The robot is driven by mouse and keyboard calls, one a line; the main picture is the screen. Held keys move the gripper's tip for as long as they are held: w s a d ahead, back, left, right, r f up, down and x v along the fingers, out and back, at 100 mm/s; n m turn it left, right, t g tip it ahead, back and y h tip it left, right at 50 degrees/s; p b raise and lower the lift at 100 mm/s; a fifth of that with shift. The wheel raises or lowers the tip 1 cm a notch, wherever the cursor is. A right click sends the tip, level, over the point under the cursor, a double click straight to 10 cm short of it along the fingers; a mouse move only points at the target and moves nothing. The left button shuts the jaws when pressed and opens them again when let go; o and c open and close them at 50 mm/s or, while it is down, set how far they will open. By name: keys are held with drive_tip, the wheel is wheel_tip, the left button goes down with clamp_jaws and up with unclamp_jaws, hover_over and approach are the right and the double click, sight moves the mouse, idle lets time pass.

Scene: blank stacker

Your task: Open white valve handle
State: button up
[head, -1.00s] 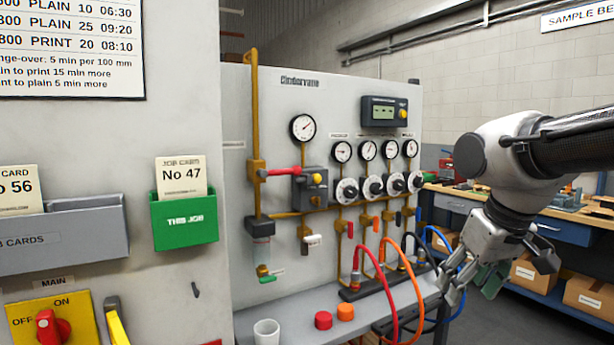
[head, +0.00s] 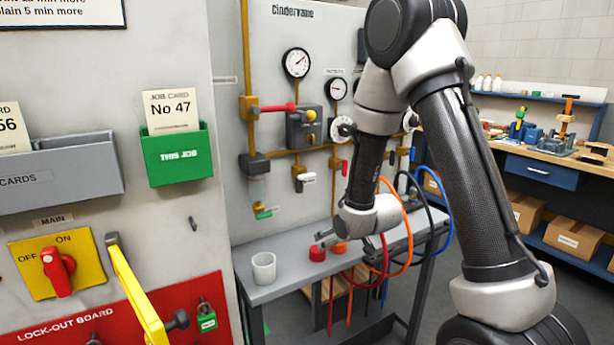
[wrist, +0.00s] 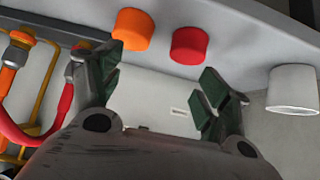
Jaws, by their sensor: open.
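The white valve handle (head: 308,179) is a small white lever on a brass valve, on the lower part of the grey gauge panel in the head view. I cannot make it out in the wrist view. My gripper (wrist: 160,90) is open and empty in the wrist view, its dark green finger pads wide apart. In the head view it is at the end of my arm, below and to the right of the white handle, apart from it, and largely hidden by my arm.
A white cup (head: 263,267), a red cap (head: 317,253) and an orange cap (head: 338,247) stand on the grey shelf (head: 290,285). Red, orange and blue hoses (head: 448,205) loop at the right. A red-handled valve (head: 278,107) and green handle (head: 264,214) are close by.

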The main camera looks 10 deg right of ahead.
drive_tip(key=w+a+r+t+y, duration=0.2)
drive_tip(key=w+r+t, duration=0.3)
drive_tip(key=r, duration=0.2)
drive_tip(key=t+y, duration=0.1)
drive_tip(key=t, duration=0.2)
approach(309, 176)
drive_tip(key=x, duration=1.1)
drive_tip(key=shift+r, duration=0.1)
drive_tip(key=shift+s, duration=0.1)
drive_tip(key=c, duration=1)
